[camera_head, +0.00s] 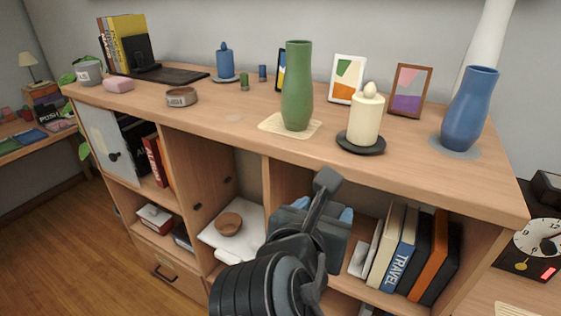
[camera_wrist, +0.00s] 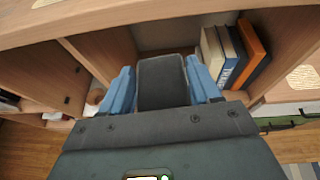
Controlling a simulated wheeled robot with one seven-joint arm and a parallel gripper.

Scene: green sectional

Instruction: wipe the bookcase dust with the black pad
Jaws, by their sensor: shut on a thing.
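My gripper (camera_head: 323,209) is in front of the bookcase (camera_head: 215,150), just below the front edge of its top. Its blue fingers are shut on the black pad (camera_head: 327,181), a dark, flat block that sticks up past the fingers. In the wrist view the pad (camera_wrist: 163,82) sits between the two blue fingers, apart from the bookcase top. A faint pale patch (camera_head: 233,117) lies on the top, left of the green vase; I cannot tell for sure that it is dust. A greyish patch (camera_head: 473,153) shows around the blue vase's base.
On the top stand a green vase (camera_head: 297,85) on a cream mat, a cream candle (camera_head: 366,117) on a dark dish, a blue vase (camera_head: 470,108) and picture frames (camera_head: 410,90). A round tin (camera_head: 181,97) stands left. Books (camera_head: 405,250) fill the shelf right of my gripper.

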